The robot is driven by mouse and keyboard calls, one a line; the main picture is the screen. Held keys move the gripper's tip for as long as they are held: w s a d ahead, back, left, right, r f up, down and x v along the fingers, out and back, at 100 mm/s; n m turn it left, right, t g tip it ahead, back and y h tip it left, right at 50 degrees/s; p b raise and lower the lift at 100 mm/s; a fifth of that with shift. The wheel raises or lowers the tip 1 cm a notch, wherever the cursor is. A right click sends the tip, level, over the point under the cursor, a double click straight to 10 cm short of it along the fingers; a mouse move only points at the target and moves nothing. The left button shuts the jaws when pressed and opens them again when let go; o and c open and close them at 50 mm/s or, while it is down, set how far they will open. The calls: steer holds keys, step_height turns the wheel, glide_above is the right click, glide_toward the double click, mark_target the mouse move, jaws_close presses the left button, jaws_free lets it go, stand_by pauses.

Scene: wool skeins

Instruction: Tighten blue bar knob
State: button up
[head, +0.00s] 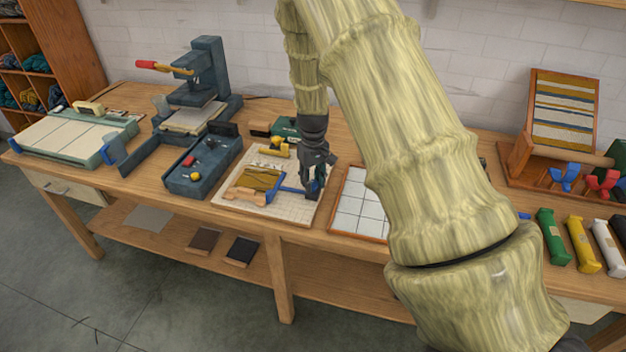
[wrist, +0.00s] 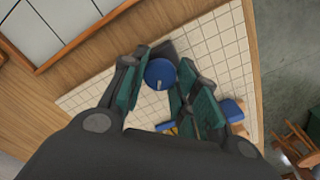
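The blue bar knob (wrist: 160,73) is round with a small pale mark, and it shows between my fingertips in the wrist view. My gripper (wrist: 158,70) has one finger on each side of the knob, and the knob fills the gap between them. In the head view my gripper (head: 312,190) points down at the right end of a blue bar (head: 292,190). The bar lies over a pale gridded board (head: 243,202). From the head view the knob is hidden by my fingers. No skein is in my gripper.
A wooden block (head: 246,196) and a mustard piece (head: 259,178) lie on the board close to my gripper's left. A dark blue tray (head: 213,180) stands further left. A white-tiled frame (head: 357,205) lies to the right. A dark press (head: 207,75) stands at the back left.

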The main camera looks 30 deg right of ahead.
steer(key=shift+r+m, duration=0.1)
steer(key=shift+m, duration=0.3)
steer(key=m+p, duration=0.2)
steer(key=m, duration=0.2)
steer(key=shift+m, duration=0.3)
steer(key=m+p, duration=0.2)
steer(key=m, duration=0.3)
steer(key=m+p, duration=0.1)
steer(key=m, duration=0.4)
steer(key=shift+m+p, duration=0.3)
steer(key=shift+m, duration=0.1)
steer(key=m+p, duration=0.1)
steer(key=m, duration=0.4)
steer(key=shift+m+p, duration=0.3)
steer(key=shift+m, duration=0.1)
steer(key=shift+w, duration=0.1)
steer(key=o, duration=1)
steer(key=shift+r, duration=0.1)
